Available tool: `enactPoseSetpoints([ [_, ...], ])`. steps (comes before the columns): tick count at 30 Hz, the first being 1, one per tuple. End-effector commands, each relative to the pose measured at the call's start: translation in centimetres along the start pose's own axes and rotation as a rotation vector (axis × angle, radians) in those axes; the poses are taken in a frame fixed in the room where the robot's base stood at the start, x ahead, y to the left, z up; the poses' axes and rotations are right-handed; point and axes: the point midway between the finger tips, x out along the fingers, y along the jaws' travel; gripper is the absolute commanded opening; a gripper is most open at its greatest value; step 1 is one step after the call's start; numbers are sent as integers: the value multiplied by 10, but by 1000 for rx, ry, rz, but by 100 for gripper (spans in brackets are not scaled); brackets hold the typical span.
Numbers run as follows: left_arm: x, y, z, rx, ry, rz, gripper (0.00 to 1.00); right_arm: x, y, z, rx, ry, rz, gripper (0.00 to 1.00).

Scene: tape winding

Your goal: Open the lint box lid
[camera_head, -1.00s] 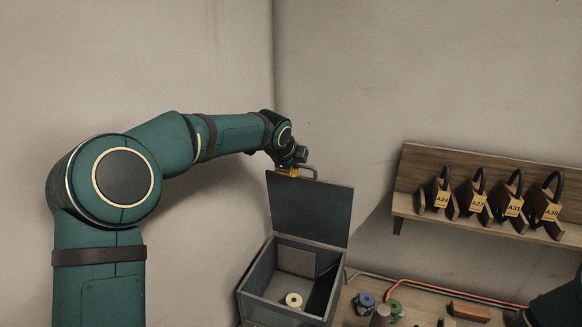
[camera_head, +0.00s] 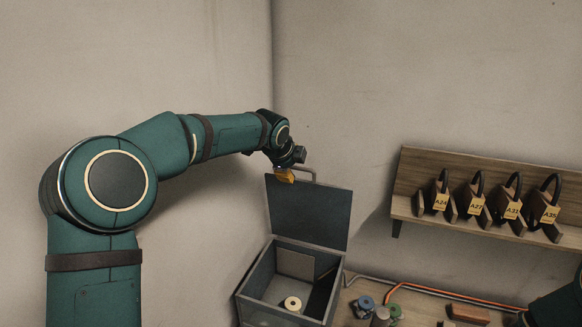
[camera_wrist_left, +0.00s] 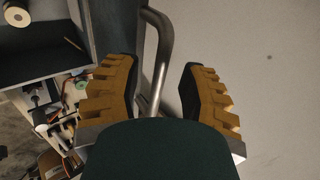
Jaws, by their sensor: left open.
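The lint box (camera_head: 262,272) is a dark grey bin at the bottom centre of the head view. Its lid (camera_head: 309,212) stands raised, tilted up at the back, and the box interior is exposed. A metal bar handle (camera_head: 308,170) sits at the lid's top edge; it also shows in the left wrist view (camera_wrist_left: 160,50). My left gripper (camera_head: 284,177) is at the lid's upper left, next to the handle. In the left wrist view its yellow ridged fingers (camera_wrist_left: 165,92) are apart, with the handle bar between them. My right gripper is not clearly visible; only part of the right arm shows.
A pale roll (camera_head: 292,303) lies inside the box. A wall shelf (camera_head: 400,207) at right holds several labelled items. The workbench (camera_head: 345,308) beside the box carries spools (camera_head: 366,302), an orange cable (camera_head: 430,290) and a brown block (camera_head: 469,313).

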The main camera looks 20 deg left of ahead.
Motion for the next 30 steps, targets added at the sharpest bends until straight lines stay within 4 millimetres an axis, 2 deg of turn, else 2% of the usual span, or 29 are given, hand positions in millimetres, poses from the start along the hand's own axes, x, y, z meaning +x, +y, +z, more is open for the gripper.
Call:
enactPoseSetpoints([
  [9,-62,-1,0,0,0,-5,41,0,0,0,0,0,0,0],
  [16,-100,-1,0,1,0,-6,41,0,0,0,0,0,0,0],
  [21,-112,-1,0,0,0,-4,41,0,0,0,0,0,0,0],
  [30,-114,-1,0,0,0,-4,41,0,0,0,0,0,0,0],
])
